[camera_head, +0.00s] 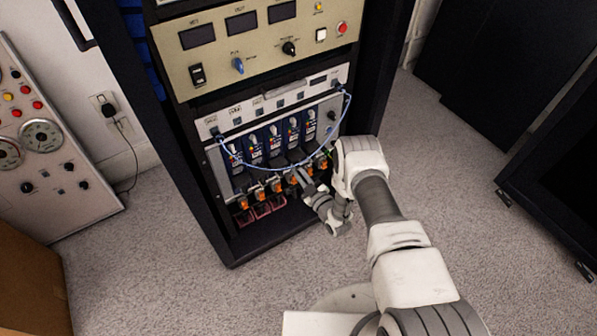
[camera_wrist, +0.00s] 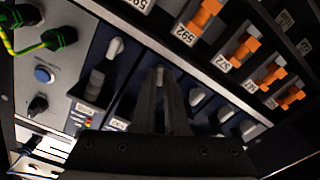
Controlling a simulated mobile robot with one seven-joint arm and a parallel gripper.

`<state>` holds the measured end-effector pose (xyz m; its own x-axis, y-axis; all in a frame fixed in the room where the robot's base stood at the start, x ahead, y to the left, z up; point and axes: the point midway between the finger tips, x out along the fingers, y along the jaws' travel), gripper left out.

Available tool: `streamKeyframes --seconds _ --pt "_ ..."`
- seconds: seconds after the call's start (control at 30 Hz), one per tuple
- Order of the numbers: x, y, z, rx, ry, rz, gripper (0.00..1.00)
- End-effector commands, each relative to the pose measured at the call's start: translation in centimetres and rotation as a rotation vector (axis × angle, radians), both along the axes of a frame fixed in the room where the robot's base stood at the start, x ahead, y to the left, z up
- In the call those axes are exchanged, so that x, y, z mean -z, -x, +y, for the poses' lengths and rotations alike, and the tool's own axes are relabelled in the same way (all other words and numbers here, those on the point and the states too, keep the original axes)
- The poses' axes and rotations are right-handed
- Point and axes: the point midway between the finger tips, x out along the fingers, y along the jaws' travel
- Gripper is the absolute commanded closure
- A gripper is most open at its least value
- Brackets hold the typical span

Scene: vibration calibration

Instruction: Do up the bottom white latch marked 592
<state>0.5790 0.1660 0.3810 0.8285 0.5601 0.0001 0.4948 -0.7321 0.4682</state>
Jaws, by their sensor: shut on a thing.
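The label reading 592 (camera_wrist: 185,34) is at the top of the wrist view, beside an orange lever (camera_wrist: 207,14). Below it runs a row of dark blue modules with small white latches; one white latch (camera_wrist: 115,48) stands to the left of my fingers and another (camera_wrist: 197,97) to their right. My gripper (camera_wrist: 163,78) is shut on a white latch that is roughly in line with the 592 label; the fingers hide most of it. In the head view my gripper (camera_head: 308,182) is at the rack's lower front, by the orange levers.
The rack (camera_head: 225,222) stands on carpet, with a blue cable (camera_head: 262,167) looped across the module row. Several orange levers (camera_head: 259,191) line its lower edge. Another panel with gauges (camera_head: 45,150) is at left. The carpet at right (camera_head: 440,150) is clear.

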Motion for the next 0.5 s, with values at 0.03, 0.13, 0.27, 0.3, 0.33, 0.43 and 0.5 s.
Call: streamKeyframes --seconds 0.03,0.13,0.27,0.3,0.33,0.43,0.5 --pt "-0.03 -0.11 -0.08 0.003 -0.037 0.024 1.00" --pt "-0.04 -0.10 -0.10 0.003 -0.111 0.073 1.00" --pt "-0.04 -0.09 -0.08 0.003 -0.200 0.134 1.00" --pt "-0.03 -0.10 -0.09 0.003 -0.224 0.151 1.00" --pt "-0.03 -0.10 -0.08 0.004 -0.242 0.163 1.00" --pt "-0.02 -0.07 -0.06 0.002 -0.295 0.198 1.00" --pt "-0.04 -0.09 -0.08 0.003 -0.326 0.219 1.00"
